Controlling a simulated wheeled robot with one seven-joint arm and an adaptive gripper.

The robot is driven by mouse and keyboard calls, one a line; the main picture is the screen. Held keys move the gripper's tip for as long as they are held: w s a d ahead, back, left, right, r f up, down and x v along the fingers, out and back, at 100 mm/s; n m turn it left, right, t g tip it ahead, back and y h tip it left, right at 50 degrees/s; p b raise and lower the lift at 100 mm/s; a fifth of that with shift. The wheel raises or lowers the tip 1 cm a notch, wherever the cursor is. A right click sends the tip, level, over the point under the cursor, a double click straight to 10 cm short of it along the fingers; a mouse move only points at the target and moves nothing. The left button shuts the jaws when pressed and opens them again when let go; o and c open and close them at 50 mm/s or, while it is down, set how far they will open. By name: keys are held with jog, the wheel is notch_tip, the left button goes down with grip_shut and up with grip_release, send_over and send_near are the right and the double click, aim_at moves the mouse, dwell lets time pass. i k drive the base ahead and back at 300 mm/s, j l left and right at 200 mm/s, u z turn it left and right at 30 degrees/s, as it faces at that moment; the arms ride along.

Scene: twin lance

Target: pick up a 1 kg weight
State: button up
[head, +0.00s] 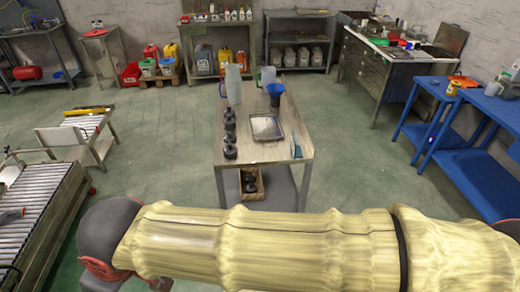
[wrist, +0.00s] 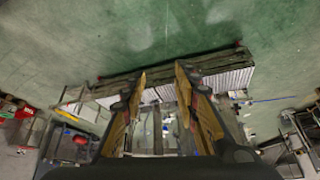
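Several small black weights (head: 230,138) stand in a row along the left side of the work table (head: 262,152) in the head view. More black pieces (head: 250,186) sit in a basket on its lower shelf. I cannot read their markings, so I cannot tell which is 1 kg. My gripper (wrist: 159,72) shows in the wrist view with its two fingers apart and nothing held between them. It points at the floor and a roller conveyor, away from the weights. No weight can be made out in the wrist view.
A metal tray (head: 266,127), a blue funnel-like vessel (head: 275,92) and clear jugs (head: 233,84) share the table. Roller conveyors (head: 38,222) stand at left, blue tables (head: 484,172) at right. Green floor is open around the table. My sleeved arm crosses the foreground.

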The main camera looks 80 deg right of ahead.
aim_at(230, 152)
jog(key=z, duration=2.3)
jog(key=i+j+u, duration=0.3)
jog(key=i+j, duration=0.65)
jog(key=i, duration=0.05)
